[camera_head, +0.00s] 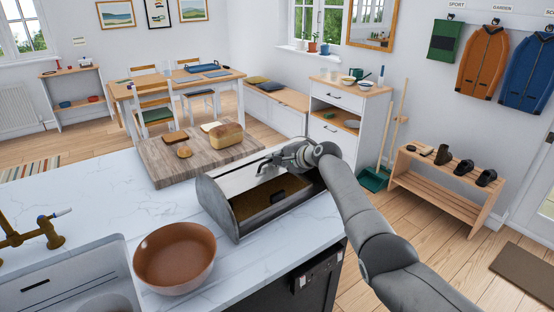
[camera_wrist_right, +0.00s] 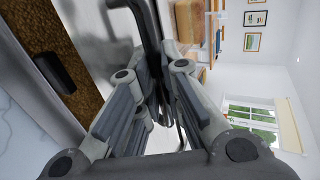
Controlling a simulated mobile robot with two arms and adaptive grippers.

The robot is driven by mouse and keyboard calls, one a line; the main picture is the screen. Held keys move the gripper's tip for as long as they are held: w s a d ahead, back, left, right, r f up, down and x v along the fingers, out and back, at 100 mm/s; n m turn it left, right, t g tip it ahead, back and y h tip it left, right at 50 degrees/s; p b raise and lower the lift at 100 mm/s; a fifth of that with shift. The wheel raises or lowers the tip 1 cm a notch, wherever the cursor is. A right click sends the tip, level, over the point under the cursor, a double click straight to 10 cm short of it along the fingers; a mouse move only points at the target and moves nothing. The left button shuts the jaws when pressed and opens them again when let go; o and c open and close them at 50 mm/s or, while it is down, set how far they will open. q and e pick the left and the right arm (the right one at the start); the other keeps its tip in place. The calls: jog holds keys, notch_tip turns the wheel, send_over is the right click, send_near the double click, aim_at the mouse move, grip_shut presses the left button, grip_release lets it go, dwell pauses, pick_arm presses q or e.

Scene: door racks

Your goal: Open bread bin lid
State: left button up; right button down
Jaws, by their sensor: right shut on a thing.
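The bread bin (camera_head: 219,207) stands on the white counter, with grey end panels and a shiny metal lid (camera_head: 232,180). The lid is raised, and its front gapes onto a brown inside with a small dark piece (camera_head: 279,196) in it. My right gripper (camera_head: 282,160) is over the top of the bin, shut on the lid's dark handle. In the right wrist view the handle (camera_wrist_right: 150,30) runs between the fingers (camera_wrist_right: 160,70), and the shiny lid (camera_wrist_right: 103,35) is behind. The fingers partly hide the handle. My left gripper is not in view.
A wooden board (camera_head: 165,164) with a loaf (camera_head: 227,136) and bread slices lies just behind the bin. A brown bowl (camera_head: 174,258) stands in front, to the left, near the sink (camera_head: 60,285) and brass tap (camera_head: 32,232). Clear marble counter lies at the left.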

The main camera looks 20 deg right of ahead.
jog(key=c, duration=1.5)
grip_release()
jog(key=shift+c, duration=0.2)
jog(key=shift+v, duration=0.85)
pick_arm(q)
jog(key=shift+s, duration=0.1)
pick_arm(e)
jog(key=v, duration=1)
jog(key=shift+s, duration=0.2)
